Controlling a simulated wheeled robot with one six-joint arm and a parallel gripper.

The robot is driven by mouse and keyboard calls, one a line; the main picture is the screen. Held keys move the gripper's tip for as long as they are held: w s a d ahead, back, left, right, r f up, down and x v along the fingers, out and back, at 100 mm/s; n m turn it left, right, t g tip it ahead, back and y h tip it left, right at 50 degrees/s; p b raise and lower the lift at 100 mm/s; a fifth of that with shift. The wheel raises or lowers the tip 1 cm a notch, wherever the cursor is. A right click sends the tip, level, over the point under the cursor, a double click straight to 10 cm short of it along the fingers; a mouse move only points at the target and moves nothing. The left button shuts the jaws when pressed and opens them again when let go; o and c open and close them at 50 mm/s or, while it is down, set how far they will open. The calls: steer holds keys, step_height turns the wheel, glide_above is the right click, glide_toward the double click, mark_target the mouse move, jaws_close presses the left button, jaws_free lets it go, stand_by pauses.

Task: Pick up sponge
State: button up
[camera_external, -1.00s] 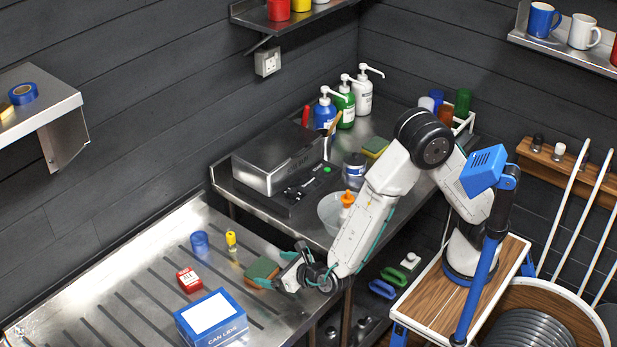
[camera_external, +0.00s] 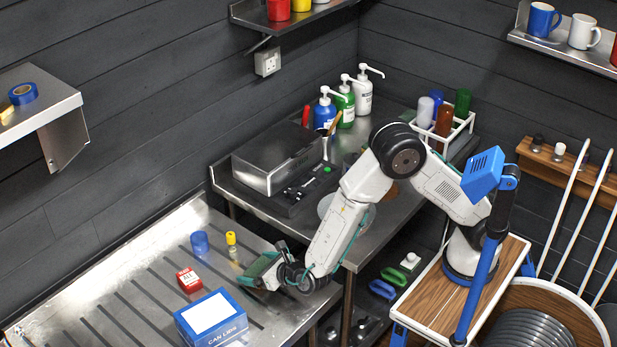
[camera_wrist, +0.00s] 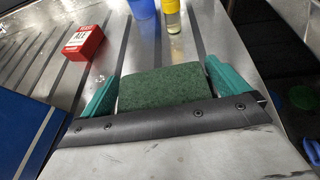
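The sponge (camera_external: 262,266) is a block with a green face, on or just above the metal drainboard near its front right. In the wrist view the sponge (camera_wrist: 163,87) lies between the two teal fingers of my gripper (camera_wrist: 161,82), filling nearly the whole gap. The fingers lie close along its left and right sides. I cannot tell whether they press on it. In the external view my gripper (camera_external: 268,264) is low at the sponge and partly covers it. The sponge's underside is hidden, so I cannot tell if it touches the drainboard.
A metal box (camera_external: 277,160) and pump bottles stand on the counter behind.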

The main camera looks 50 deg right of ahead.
steer(key=c, duration=0.6)
steer(key=shift+r, duration=0.15)
